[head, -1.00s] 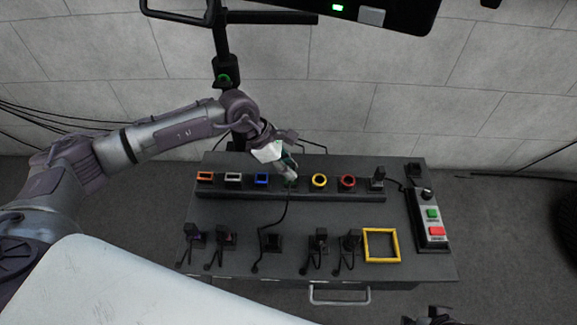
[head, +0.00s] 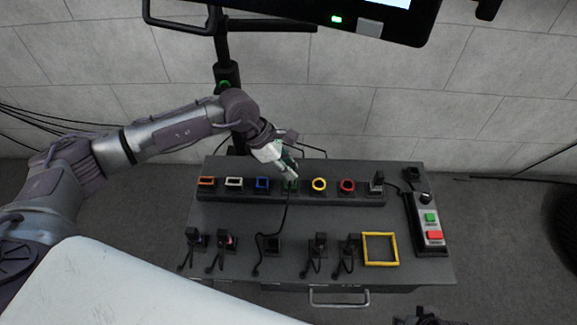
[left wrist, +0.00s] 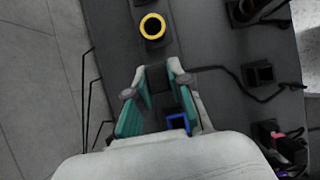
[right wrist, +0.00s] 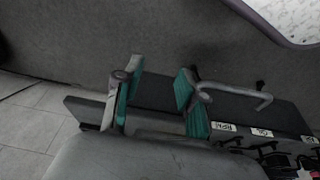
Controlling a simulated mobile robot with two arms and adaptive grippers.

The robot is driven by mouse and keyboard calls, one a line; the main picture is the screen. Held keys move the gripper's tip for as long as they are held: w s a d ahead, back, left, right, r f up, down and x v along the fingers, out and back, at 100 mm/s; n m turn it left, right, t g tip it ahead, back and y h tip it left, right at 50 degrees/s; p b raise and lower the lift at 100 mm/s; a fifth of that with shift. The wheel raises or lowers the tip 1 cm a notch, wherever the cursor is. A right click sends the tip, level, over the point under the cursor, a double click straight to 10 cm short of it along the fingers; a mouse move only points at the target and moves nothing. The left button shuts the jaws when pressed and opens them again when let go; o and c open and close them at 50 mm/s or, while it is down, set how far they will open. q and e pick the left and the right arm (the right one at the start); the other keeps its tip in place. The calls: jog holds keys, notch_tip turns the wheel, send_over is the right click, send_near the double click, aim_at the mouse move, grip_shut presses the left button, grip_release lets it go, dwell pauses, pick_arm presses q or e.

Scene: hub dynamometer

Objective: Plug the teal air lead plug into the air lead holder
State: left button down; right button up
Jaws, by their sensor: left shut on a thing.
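My left gripper (head: 289,168) is at the back row of sockets, between the blue and the yellow one. It is shut on a dark block with a black cable, the air lead plug (left wrist: 158,78), seen between the fingertips in the left wrist view. A socket with a dim green rim, seemingly the air lead holder (head: 291,186), is right below the fingertips. It is hidden in the left wrist view, and I cannot tell whether the plug is inside it. My right gripper (right wrist: 155,95) is open and empty; it shows partly at the head view's bottom edge.
The back row also has orange, white, blue (head: 262,183), yellow (head: 319,185) and red (head: 347,186) rimmed sockets. Several black stands with cables (head: 320,243) line the front, beside a yellow square frame (head: 380,249). A button box (head: 431,222) stands right. A monitor hangs above.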

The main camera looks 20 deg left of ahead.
pick_arm(q)
jog(key=shift+r+p, duration=0.3)
jog(key=shift+r, duration=0.55)
pick_arm(e)
jog(key=x, duration=0.4)
jog(key=shift+s+f, duration=0.1)
jog(key=shift+s, duration=0.3)
pick_arm(q)
jog(key=shift+s, duration=0.1)
